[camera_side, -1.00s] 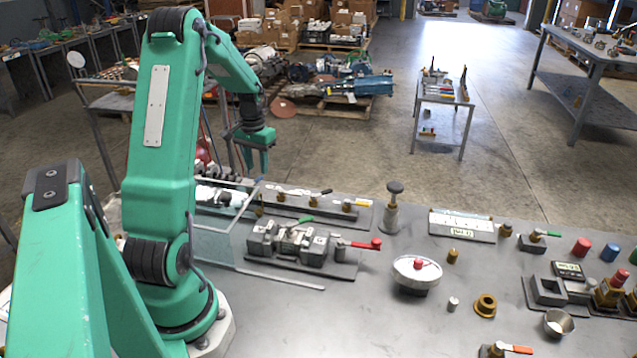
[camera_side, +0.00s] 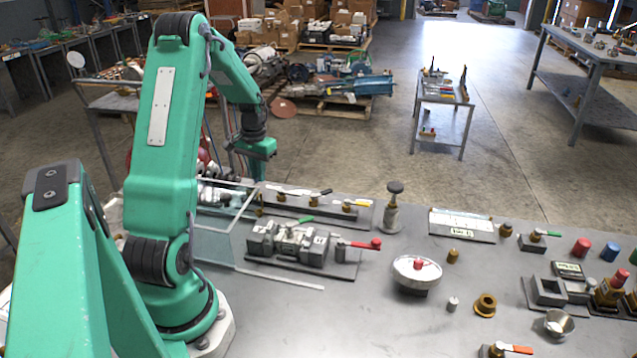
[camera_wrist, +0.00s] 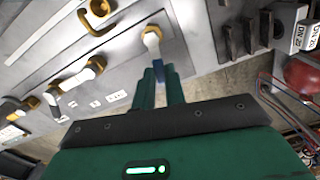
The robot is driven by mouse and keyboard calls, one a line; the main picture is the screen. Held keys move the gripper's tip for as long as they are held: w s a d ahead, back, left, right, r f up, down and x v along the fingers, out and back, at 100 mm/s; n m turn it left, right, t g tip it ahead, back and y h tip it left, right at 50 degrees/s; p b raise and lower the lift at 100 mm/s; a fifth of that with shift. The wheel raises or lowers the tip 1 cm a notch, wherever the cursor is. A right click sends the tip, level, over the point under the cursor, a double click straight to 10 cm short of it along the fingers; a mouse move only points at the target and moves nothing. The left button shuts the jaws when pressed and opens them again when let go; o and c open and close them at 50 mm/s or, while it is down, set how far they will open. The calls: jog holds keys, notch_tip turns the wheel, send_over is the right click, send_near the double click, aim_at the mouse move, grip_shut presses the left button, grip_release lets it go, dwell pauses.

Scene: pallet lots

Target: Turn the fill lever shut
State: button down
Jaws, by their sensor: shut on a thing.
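My gripper (camera_wrist: 160,88) is shut on the blue grip of a lever (camera_wrist: 151,42) with a white shank, in the wrist view. The blue grip (camera_wrist: 158,68) shows between the green fingertips. In the side view my gripper (camera_side: 258,172) is low at the back edge of the bench, behind the clear guard. The held lever cannot be made out there. The lever plate (camera_side: 290,206) carries other levers, one black-tipped (camera_side: 322,192) and one yellow-tipped (camera_side: 362,204). I cannot read which lever is labelled fill.
The clear guard (camera_side: 222,241) stands close in front of my gripper. A block assembly (camera_side: 290,241) with a red-handled lever (camera_side: 362,244) lies nearer. A plunger-like knob (camera_side: 394,192) stands to the right.

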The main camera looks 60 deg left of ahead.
jog(key=shift+w+d+m, duration=0.1)
jog(key=shift+d+m, duration=0.05)
jog(key=shift+m, duration=0.25)
jog(key=shift+w+d+m, duration=0.15)
jog(key=shift+d+m, duration=0.25)
jog(key=shift+m, duration=0.8)
jog(key=m, duration=0.1)
jog(key=d+m, duration=0.1)
jog(key=m, duration=0.2)
jog(key=shift+w+d+m, duration=0.1)
jog(key=shift+d+m, duration=0.15)
jog(key=shift+m, duration=0.05)
jog(key=m, duration=0.1)
jog(key=d+m, duration=0.1)
jog(key=m, duration=0.1)
jog(key=shift+s+d+m, duration=0.15)
jog(key=shift+s+m, duration=0.05)
jog(key=shift+m, duration=0.1)
jog(key=shift+s+d+m, duration=0.2)
jog(key=shift+d+m, duration=0.1)
jog(key=shift+m, duration=0.75)
jog(key=shift+s+d+m, duration=0.2)
jog(key=shift+d+m, duration=0.05)
jog(key=shift+m, duration=0.8)
jog(key=c, duration=1.5)
grip_release()
jog(key=shift+o, duration=0.2)
